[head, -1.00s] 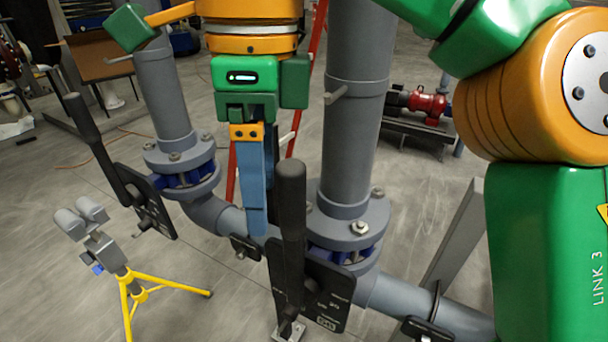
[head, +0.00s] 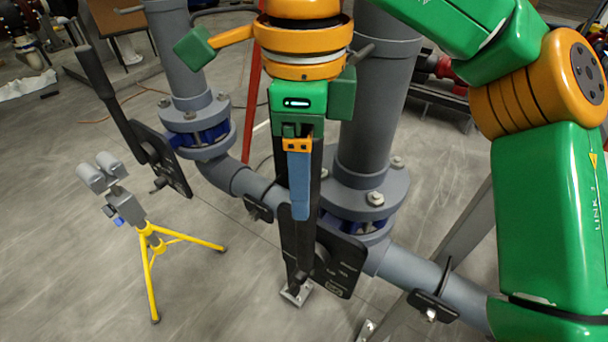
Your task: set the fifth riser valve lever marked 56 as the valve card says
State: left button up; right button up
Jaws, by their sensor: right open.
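A black valve lever (head: 291,236) stands nearly upright at the front of the nearer riser in the head view. Its dark plate (head: 345,262) carries small white markings and a number tag too small to read surely. My right gripper (head: 300,212) points down over the lever, its blue finger overlapping the upper handle. It is open, one finger hiding the other. The handle's top is mostly hidden behind the gripper; I cannot tell whether the fingers straddle or touch it. My left gripper is out of view.
A second black lever (head: 103,85) tilts up-left at the left riser (head: 184,60). A grey pipe (head: 415,272) with a clamp runs low at the right. Open floor lies at front left.

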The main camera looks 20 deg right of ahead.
jog(key=shift+s+d+f, duration=0.1)
jog(key=shift+s+f, duration=0.1)
jog(key=shift+f, duration=0.2)
jog(key=shift+c, duration=0.4)
grip_shut()
dwell(0.8)
